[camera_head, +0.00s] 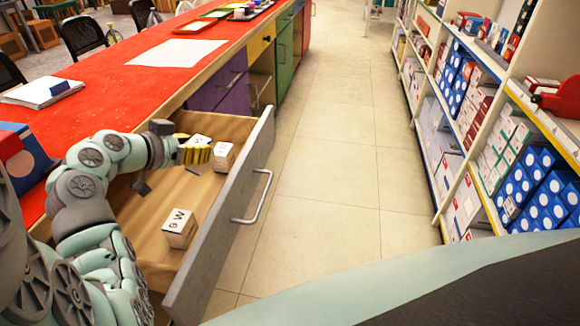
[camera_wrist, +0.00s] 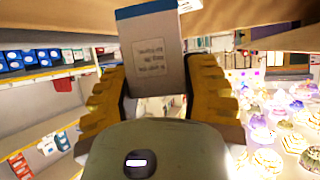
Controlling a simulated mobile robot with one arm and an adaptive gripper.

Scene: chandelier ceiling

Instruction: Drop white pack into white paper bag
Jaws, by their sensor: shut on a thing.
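A small white pack (camera_wrist: 155,60) with a blue end and printed lettering fills the space between my yellow fingers in the wrist view. My gripper (camera_head: 197,151) is shut on it; in the head view, the gripper is over the far part of the open drawer (camera_head: 150,225), and the pack's white top (camera_head: 199,139) shows there. A white box (camera_head: 223,157) is just right of the gripper, and another lettered white box (camera_head: 180,228) sits in the drawer's near part. I cannot make out a white paper bag in either view.
The drawer's grey front with its handle (camera_head: 257,200) juts into the aisle. The red counter (camera_head: 125,80) holds a white sheet (camera_head: 177,52) and a book (camera_head: 42,92). Stocked shelves (camera_head: 490,130) line the right. The tiled floor (camera_head: 330,150) between is clear.

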